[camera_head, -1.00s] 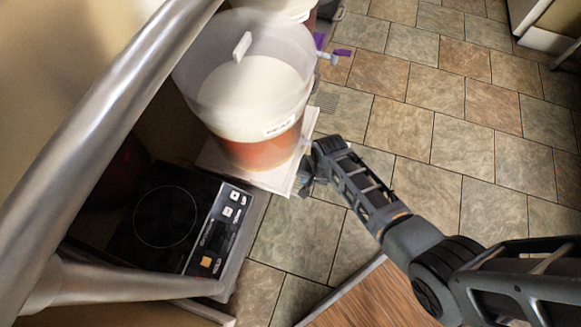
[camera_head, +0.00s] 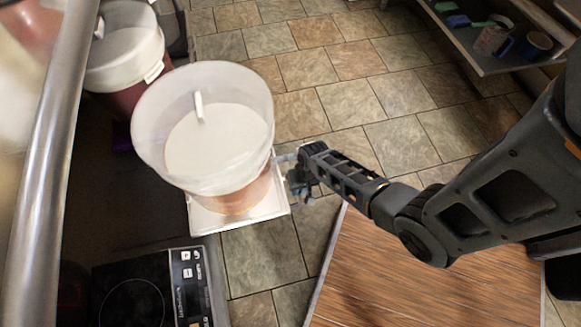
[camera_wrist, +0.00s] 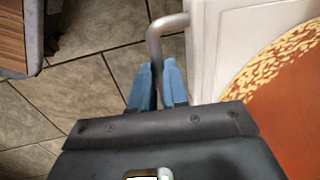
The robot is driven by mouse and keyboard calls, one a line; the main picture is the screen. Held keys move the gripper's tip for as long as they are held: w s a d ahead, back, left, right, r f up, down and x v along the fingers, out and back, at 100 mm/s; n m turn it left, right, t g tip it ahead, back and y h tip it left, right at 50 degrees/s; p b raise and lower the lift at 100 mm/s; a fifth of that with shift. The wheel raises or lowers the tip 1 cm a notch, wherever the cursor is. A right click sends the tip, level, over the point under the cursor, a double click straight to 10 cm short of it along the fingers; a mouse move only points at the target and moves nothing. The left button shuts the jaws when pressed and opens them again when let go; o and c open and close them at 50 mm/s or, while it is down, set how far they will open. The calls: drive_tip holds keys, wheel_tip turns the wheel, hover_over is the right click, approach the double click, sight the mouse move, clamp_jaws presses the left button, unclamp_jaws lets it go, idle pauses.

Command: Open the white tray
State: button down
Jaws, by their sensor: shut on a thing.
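The white tray (camera_head: 205,222) juts out over the tiled floor, with a large translucent bucket (camera_head: 202,125) of orange-red liquid standing on it. In the wrist view, the tray's pale edge (camera_wrist: 208,50) is at right, and a grey bent handle (camera_wrist: 166,28) projects from it. My gripper (camera_wrist: 157,80) has its blue fingers closed around the handle's near end. In the head view, my gripper (camera_head: 298,187) is at the tray's right side. The handle is hard to make out there.
A second bucket (camera_head: 125,55) with dark red contents stands behind left. A black cooktop (camera_head: 135,300) is at lower left. A wooden board-like surface (camera_head: 415,270) lies at lower right. A shelf with mugs (camera_head: 490,40) is at top right. Tiled floor between is clear.

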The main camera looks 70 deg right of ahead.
drive_tip(key=shift+s, duration=0.1)
drive_tip(key=c, duration=1.1)
unclamp_jaws()
drive_tip(key=r+p, duration=0.1)
drive_tip(key=r, duration=0.1)
drive_tip(key=r+p, duration=0.1)
drive_tip(key=r, duration=0.2)
drive_tip(key=s+d+r+p, duration=0.1)
drive_tip(key=r, duration=0.1)
drive_tip(key=shift+r, duration=0.35)
